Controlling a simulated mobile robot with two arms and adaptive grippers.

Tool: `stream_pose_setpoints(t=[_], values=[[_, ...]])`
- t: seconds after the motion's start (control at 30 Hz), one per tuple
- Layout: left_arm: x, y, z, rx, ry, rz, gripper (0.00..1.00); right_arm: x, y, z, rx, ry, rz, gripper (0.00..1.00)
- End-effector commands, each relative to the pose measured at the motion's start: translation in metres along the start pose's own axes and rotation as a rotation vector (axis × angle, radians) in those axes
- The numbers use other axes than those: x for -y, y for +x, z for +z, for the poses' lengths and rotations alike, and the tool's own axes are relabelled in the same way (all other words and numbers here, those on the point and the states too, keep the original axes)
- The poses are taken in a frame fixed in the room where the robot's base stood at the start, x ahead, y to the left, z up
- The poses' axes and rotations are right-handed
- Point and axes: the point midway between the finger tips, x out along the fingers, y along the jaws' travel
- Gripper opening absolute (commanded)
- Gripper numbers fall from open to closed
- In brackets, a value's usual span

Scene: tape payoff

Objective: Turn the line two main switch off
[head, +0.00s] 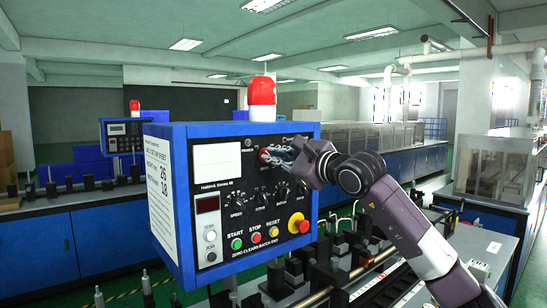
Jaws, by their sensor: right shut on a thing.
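A blue control box (180,205) with a dark front panel stands close in the middle of the head view. At the upper right of its panel is a red switch (265,155), partly covered by my gripper; its handle position cannot be made out. My right gripper (279,155) reaches in from the right and is shut on this switch, its fingers against the panel front. My left gripper is not in view.
Below the switch are a row of black knobs, start, stop and reset buttons (255,237), and a red emergency button (298,223) on yellow. A red beacon (262,92) tops the box. A second blue panel (122,136) stands behind left. Machinery fills the lower right.

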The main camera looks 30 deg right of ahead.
Motion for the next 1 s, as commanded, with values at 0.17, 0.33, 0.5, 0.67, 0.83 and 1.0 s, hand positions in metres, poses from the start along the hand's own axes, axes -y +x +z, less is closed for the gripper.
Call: stream_pose_setpoints(t=[0.17,0.33,0.5,0.67,0.83,1.0], values=[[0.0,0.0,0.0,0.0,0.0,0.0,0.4,-0.002,0.0,-0.001,-0.002,-0.005,0.003,0.0],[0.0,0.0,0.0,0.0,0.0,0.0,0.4,-0.002,0.0,-0.001,-0.003,-0.005,0.003,0.0],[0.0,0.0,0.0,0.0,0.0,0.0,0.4,-0.001,0.0,-0.001,-0.002,-0.004,0.002,0.26],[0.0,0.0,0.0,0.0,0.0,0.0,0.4,-0.001,0.0,0.0,-0.001,-0.003,0.001,0.26],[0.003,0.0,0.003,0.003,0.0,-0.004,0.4,0.0,-0.003,-0.001,-0.002,-0.003,0.0,0.26],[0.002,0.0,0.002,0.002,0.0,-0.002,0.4,0.0,-0.024,-0.002,-0.004,-0.006,-0.001,0.26]])
